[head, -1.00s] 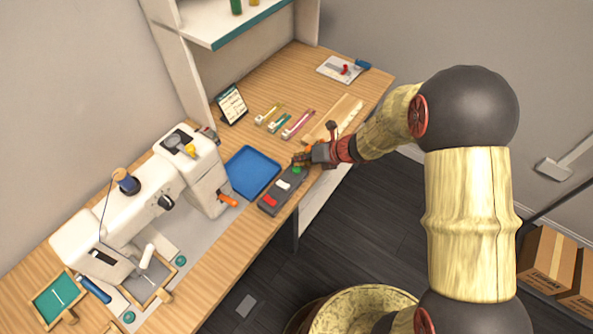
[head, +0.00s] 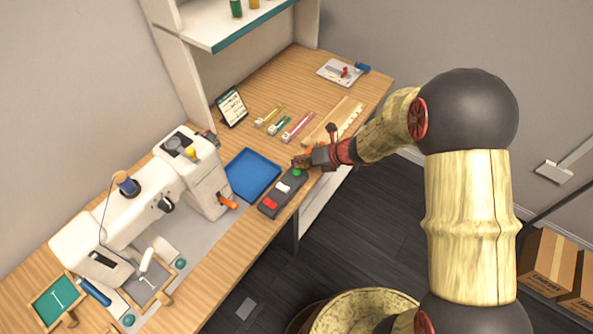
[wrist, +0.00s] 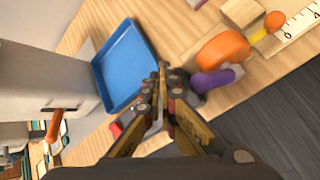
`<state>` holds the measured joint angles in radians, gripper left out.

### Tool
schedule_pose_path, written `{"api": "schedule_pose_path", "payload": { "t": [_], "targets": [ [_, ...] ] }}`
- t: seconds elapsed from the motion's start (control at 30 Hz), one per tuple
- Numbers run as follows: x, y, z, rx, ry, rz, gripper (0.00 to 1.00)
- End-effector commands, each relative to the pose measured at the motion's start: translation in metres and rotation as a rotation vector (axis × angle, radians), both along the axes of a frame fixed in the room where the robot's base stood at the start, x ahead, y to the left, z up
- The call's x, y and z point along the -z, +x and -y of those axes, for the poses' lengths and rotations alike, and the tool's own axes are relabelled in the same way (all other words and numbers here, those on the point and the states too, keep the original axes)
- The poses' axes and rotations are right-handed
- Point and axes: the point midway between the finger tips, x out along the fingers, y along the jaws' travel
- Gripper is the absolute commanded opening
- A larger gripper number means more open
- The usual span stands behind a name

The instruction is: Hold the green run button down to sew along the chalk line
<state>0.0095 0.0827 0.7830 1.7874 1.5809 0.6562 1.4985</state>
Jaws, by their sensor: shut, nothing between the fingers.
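The green run button (head: 297,172) is at the far end of a dark control box (head: 276,196), beyond a white and a red button (head: 270,203). My gripper (head: 298,162) is shut and empty, its tips right at the green button. I cannot tell whether they touch or press it. In the wrist view my shut fingers (wrist: 162,72) hide the green button, and a red button (wrist: 115,130) shows beside them. The white sewing machine (head: 135,213) stands at the left. A dark cloth in a wooden frame (head: 150,280) lies at its needle end, with a pale line on it.
A blue tray (head: 252,175) lies between machine and control box; it also fills the wrist view's middle (wrist: 125,65). An orange lever (head: 228,202) sticks out from the machine. Orange and purple items (wrist: 220,50) lie close to my fingers. A small sign (head: 232,106) stands behind.

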Motion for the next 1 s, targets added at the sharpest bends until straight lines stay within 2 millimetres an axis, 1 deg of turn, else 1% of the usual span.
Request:
{"api": "schedule_pose_path", "payload": {
  "t": [0.3,0.6,1.0],
  "targets": [
    [0.0006,-0.0001,0.0000,0.000,0.000,0.000,0.00],
    [0.0088,-0.0003,0.0000,0.001,0.000,-0.001,0.00],
    [0.0087,-0.0002,0.0000,0.000,0.000,0.000,0.00]
  ]
}}
